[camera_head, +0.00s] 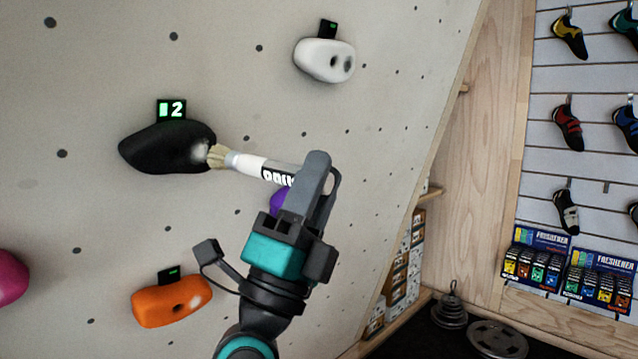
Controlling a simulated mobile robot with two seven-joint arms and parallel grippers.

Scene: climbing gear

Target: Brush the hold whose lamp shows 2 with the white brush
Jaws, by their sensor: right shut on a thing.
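The black hold (165,150) is on the climbing wall at the left, with a lamp (171,109) above it that shows a green 2. It has a pale chalky patch at its right end. My right gripper (318,168) is shut on the white brush (256,167), which points left. The bristle tip is at the black hold's right end, at the pale patch, and appears to touch it. The gripper hides the rear of the brush. My left gripper is not in view.
A white hold (325,60), an orange hold (172,300), a magenta hold (10,277) and a partly hidden purple hold (278,200) are on the wall. Shoes (568,128) and freshener boxes (537,257) are on the right. Weight plates (497,339) lie on the floor.

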